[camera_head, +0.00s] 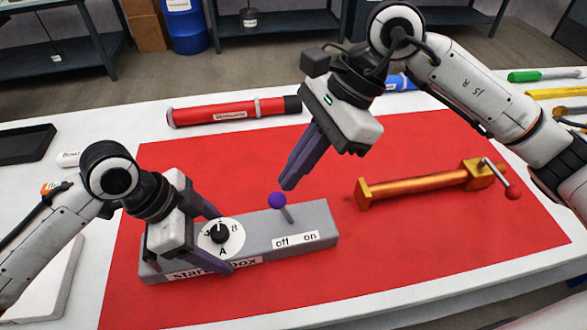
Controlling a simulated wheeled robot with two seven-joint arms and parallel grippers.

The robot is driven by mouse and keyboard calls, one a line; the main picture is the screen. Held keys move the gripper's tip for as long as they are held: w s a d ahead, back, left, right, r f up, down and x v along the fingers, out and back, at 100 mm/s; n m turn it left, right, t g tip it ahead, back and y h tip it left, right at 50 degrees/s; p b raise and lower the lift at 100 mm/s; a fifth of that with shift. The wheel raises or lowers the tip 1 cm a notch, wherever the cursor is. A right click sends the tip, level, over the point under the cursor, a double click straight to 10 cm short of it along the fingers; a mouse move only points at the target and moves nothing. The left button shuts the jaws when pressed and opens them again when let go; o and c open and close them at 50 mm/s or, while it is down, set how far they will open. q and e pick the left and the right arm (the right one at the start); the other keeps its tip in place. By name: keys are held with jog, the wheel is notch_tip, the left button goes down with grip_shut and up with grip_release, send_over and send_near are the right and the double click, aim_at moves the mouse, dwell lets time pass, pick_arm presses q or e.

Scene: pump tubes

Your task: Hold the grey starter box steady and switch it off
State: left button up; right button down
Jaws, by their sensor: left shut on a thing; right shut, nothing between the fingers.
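The grey starter box (322,218) lies on the red mat (400,262), with a dial (221,236) on its left part and "off" and "on" labels on its front right. A lever with a purple knob (277,200) stands up from the box and leans to the left, toward the "off" side. My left gripper (226,240) is shut on the left part of the box, its fingers on the back and front sides around the dial. My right gripper (287,186) is shut and empty, its fingertips just above and right of the purple knob; I cannot tell whether they touch it.
An orange bar with a crank handle (425,184) lies right of the box. A red tube (213,113) lies at the mat's back edge. A black tray (25,144) is at the far left. Tools (545,75) lie at the back right. The mat's front right is clear.

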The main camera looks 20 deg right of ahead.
jog(key=d+r, duration=0.2)
jog(key=d, duration=0.1)
pick_arm(q)
jog(key=shift+r, duration=0.1)
pick_arm(e)
notch_tip(320, 180, up, 10)
send_over(283, 211)
jog(key=w+d, duration=0.2)
jog(key=d, duration=0.2)
jog(key=shift+a+f, duration=0.15)
jog(key=shift+f, duration=0.05)
jog(key=s+d+f+m+t+y, duration=0.25)
jog(key=d+f+m+y, duration=0.45)
jog(key=m, duration=0.4)
jog(key=s+d+f+m+t+y, duration=0.2)
jog(key=s+d+f+m+y, duration=0.15)
jog(key=d+f+m, duration=0.5)
jog(key=w+a, duration=0.1)
jog(key=a, duration=0.4)
jog(key=w+a+f+m, duration=0.1)
jog(key=a, duration=0.4)
jog(key=w+a+m, duration=0.1)
jog(key=a, duration=0.4)
jog(key=shift+w+f+m+y, duration=0.25)
